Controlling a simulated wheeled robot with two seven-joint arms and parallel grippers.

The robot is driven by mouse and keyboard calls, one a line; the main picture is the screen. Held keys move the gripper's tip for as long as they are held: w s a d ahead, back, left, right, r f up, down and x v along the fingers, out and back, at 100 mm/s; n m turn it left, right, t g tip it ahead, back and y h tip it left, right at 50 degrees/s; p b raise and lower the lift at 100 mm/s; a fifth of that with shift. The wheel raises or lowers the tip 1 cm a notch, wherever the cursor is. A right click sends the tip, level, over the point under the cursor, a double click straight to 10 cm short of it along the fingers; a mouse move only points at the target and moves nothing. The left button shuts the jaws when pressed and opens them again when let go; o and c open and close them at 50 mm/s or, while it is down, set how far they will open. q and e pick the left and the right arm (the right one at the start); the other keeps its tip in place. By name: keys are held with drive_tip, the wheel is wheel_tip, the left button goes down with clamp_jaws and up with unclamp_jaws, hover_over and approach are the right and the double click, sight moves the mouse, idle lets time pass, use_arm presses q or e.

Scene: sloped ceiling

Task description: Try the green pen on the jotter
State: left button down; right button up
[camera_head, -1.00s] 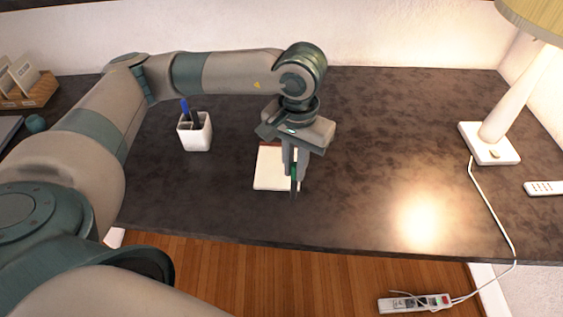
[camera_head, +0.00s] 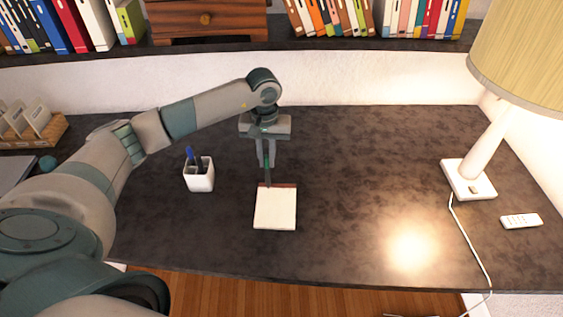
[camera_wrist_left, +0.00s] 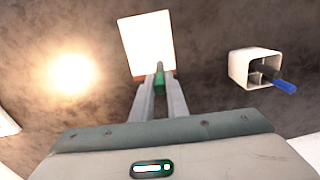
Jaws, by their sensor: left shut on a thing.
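The jotter (camera_head: 275,208) lies on the dark desk, a white pad with a dark red band along its far edge. It also shows in the left wrist view (camera_wrist_left: 147,40). My left gripper (camera_head: 266,165) is shut on the green pen (camera_head: 267,173), which points down at the jotter's far edge. In the left wrist view the pen's green end (camera_wrist_left: 159,80) sits between the fingertips (camera_wrist_left: 159,88). I cannot tell whether the pen's tip touches the jotter. My right gripper is in neither view.
A white pen cup (camera_head: 199,176) with a blue pen (camera_head: 190,155) and a dark one stands left of the jotter. A lamp (camera_head: 486,150) and a white remote (camera_head: 521,221) are at the right. A shelf with books (camera_head: 330,18) is behind.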

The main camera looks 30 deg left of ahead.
use_arm(q)
drive_tip(key=shift+w+a+f, duration=0.1)
drive_tip(key=shift+a+f, duration=0.05)
drive_tip(key=shift+a, duration=0.5)
wheel_tip(320, 180, down, 4)
drive_tip(key=b, duration=0.5)
drive_tip(key=shift+f+b, duration=0.25)
drive_tip(key=shift+b, duration=0.1)
drive_tip(key=shift+f, duration=0.15)
idle(1.2)
